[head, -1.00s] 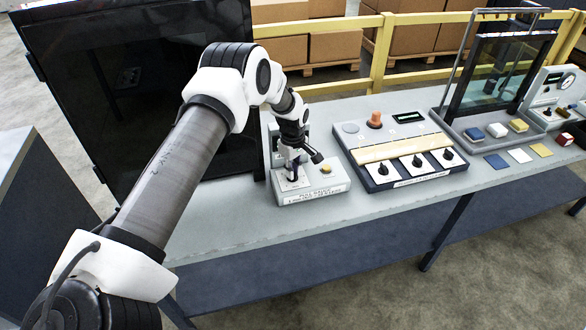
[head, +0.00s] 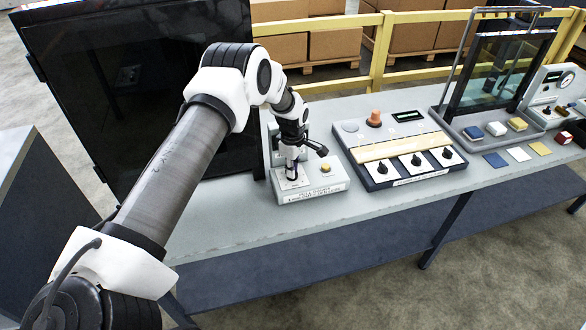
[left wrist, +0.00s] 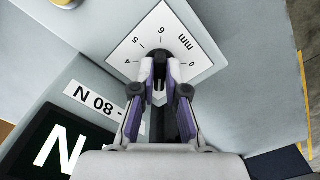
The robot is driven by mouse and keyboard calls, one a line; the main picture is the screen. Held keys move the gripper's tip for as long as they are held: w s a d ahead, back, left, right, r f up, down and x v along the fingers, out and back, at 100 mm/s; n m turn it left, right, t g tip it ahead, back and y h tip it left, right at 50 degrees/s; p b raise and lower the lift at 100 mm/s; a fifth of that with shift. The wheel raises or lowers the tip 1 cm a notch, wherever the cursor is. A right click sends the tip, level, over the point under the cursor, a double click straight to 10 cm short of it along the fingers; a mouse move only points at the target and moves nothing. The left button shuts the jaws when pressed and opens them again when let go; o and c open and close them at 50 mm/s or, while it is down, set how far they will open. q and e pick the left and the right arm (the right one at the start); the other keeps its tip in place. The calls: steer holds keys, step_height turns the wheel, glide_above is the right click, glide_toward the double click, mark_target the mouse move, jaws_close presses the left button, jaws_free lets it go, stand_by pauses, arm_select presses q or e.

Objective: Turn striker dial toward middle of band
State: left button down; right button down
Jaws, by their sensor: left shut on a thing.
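The striker dial's white plate (left wrist: 165,38) shows in the left wrist view, with the marks 0, 4, 5, 6 and "mm". My left gripper (left wrist: 158,78) points down onto it, its fingers closed on the dial's knob. The knob is mostly hidden between the fingers, so its pointer cannot be read. In the head view my left gripper (head: 291,172) is at the left part of the small grey station (head: 312,192). My right gripper is not in view.
A dark display (left wrist: 62,145) with a large N and a "- 80 N" label lie beside the plate. A yellow button (head: 325,168) sits right of my gripper. A panel with several black knobs (head: 398,150) stands further right. A black cabinet (head: 130,100) is at left.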

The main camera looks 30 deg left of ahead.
arm_select(q)
steer(key=c, duration=1.2)
jaws_free()
steer(key=shift+s+a+f, duration=0.1)
steer(key=shift+s+f, duration=0.1)
steer(key=shift+f, duration=0.1)
steer(key=shift+w+a, duration=0.1)
steer(key=shift+r, duration=0.1)
steer(key=shift+r, duration=0.3)
step_height(320, 180, up, 11)
